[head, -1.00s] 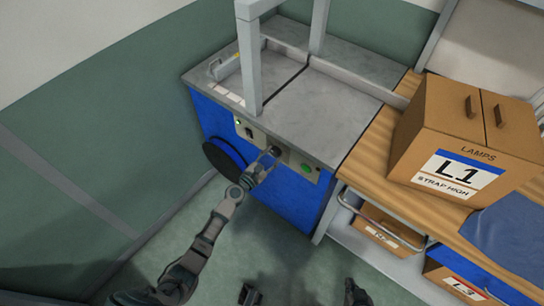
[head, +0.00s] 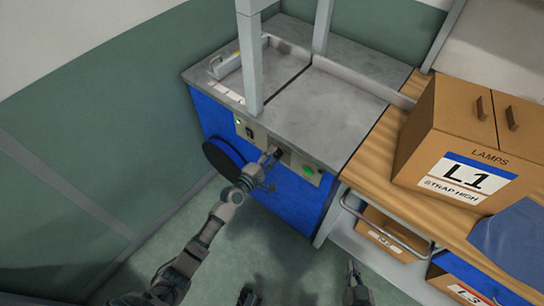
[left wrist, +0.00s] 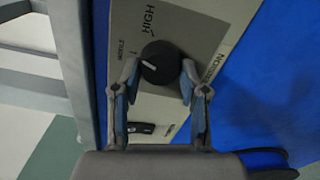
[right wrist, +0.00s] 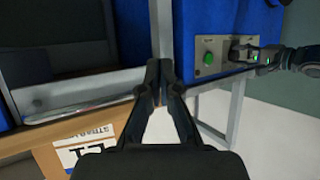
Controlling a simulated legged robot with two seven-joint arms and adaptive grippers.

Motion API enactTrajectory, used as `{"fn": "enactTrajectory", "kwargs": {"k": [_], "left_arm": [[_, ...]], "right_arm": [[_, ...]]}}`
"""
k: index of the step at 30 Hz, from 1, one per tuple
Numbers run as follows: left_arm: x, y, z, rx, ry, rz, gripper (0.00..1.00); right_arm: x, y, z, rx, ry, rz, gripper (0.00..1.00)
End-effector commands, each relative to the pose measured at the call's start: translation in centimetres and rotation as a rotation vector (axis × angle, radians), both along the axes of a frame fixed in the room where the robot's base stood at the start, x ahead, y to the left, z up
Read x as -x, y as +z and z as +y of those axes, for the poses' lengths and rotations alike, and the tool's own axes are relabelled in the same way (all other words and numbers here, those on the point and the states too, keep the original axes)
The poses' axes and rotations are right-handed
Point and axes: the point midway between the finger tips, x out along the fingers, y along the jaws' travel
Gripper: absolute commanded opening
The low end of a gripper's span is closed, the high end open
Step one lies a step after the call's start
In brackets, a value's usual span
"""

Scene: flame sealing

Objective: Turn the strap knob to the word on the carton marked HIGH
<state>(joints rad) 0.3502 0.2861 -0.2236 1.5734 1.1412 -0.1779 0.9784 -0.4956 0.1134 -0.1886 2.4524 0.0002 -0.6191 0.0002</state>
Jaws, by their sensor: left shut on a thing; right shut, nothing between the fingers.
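The dark round strap knob (left wrist: 160,62) sits on the machine's control panel (head: 290,159), with a white mark on its left side in the left wrist view. The printed word HIGH (left wrist: 148,20) is above the knob there; a smaller word at its left is hard to read. My left gripper (left wrist: 158,73) is shut on the knob, one finger at each side; the head view shows it at the panel (head: 270,160). My right gripper (right wrist: 161,68) is shut and empty, away from the panel. The carton (head: 440,140) reads LAMPS, L1, STRAP HIGH.
A green button (head: 308,170) is to the right of the knob, and a dark switch (left wrist: 141,128) shows near the left gripper. The carton stands on a wooden bench (head: 385,150) beside the blue machine (head: 290,205). A grey frame (head: 249,60) rises above the machine.

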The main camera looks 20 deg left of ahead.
Motion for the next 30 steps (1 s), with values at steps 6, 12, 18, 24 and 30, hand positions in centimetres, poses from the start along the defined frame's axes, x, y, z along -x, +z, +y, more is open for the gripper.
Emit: {"fn": "enactTrajectory", "kwargs": {"k": [6,12,18,24,30], "left_arm": [[0.0,0.1,-0.2,-0.193,-0.003,-0.071,0.09],[0.0,0.1,-0.3,-0.366,-0.004,-0.131,0.09],[0.1,0.0,-0.3,-0.516,-0.005,-0.184,0.09],[0.1,-0.2,-0.4,-0.625,-0.007,-0.221,0.09],[0.1,-0.3,-0.4,-0.690,-0.009,-0.242,0.09]], "right_arm": [[-0.3,0.4,0.1,-0.009,0.001,-0.031,0.00],[-0.4,0.3,0.2,-0.008,0.001,-0.026,0.00],[-0.2,0.1,0.1,-0.001,0.000,-0.003,0.00],[0.1,-0.4,-0.1,0.008,-0.001,0.033,0.00],[0.4,-0.8,-0.2,0.015,-0.002,0.060,0.00]]}}
